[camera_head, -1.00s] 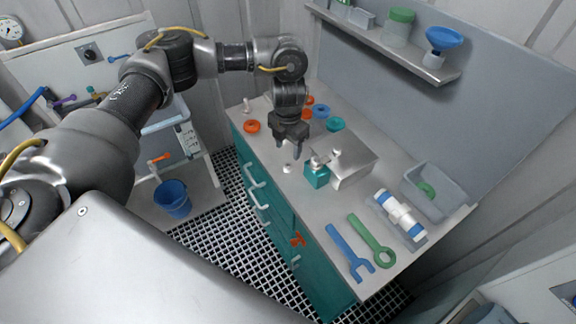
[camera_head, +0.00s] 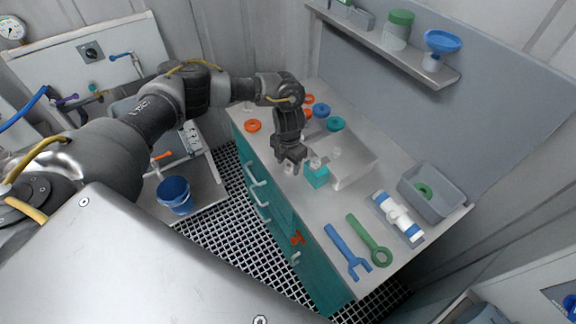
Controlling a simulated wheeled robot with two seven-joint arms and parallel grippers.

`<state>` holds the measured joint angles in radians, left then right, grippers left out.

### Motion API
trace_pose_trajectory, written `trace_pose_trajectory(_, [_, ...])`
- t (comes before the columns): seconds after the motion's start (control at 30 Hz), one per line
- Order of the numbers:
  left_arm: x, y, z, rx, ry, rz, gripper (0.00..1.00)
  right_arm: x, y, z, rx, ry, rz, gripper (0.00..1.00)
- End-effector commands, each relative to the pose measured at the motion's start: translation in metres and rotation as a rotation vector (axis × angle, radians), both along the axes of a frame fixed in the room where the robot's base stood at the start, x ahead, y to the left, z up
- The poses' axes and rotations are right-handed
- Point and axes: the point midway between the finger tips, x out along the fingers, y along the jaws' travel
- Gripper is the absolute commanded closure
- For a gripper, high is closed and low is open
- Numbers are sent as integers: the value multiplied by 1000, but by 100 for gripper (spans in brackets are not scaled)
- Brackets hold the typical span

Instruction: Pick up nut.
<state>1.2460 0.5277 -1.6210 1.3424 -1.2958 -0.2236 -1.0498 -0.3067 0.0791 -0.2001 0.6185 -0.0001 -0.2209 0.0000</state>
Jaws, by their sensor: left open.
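A small pale piece (camera_head: 289,169), which looks like the nut, is on the bench top just left of a teal block. My left gripper (camera_head: 289,166) points down right at it, with the fingers open on either side of it. The fingers partly hide the piece, and I cannot tell whether they touch it. My right gripper is not in view.
The teal block (camera_head: 316,177) and a grey box (camera_head: 350,162) stand close to the right of the gripper. A blue wrench (camera_head: 347,252), green wrench (camera_head: 369,240) and grey bin (camera_head: 434,200) are at the front right.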

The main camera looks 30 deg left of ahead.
Motion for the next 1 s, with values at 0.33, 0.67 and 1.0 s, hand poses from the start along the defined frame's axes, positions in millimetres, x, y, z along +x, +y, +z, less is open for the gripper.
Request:
trace_pose_trajectory(0.33, [0, 0, 0, 0, 0, 0, 81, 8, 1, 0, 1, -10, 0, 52])
trace_pose_trajectory(0.67, [0, 0, 1, 0, 0, 1, 96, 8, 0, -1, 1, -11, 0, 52])
trace_pose_trajectory(1.0, [2, -1, 28, -3, -6, -3, 96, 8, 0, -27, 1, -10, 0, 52])
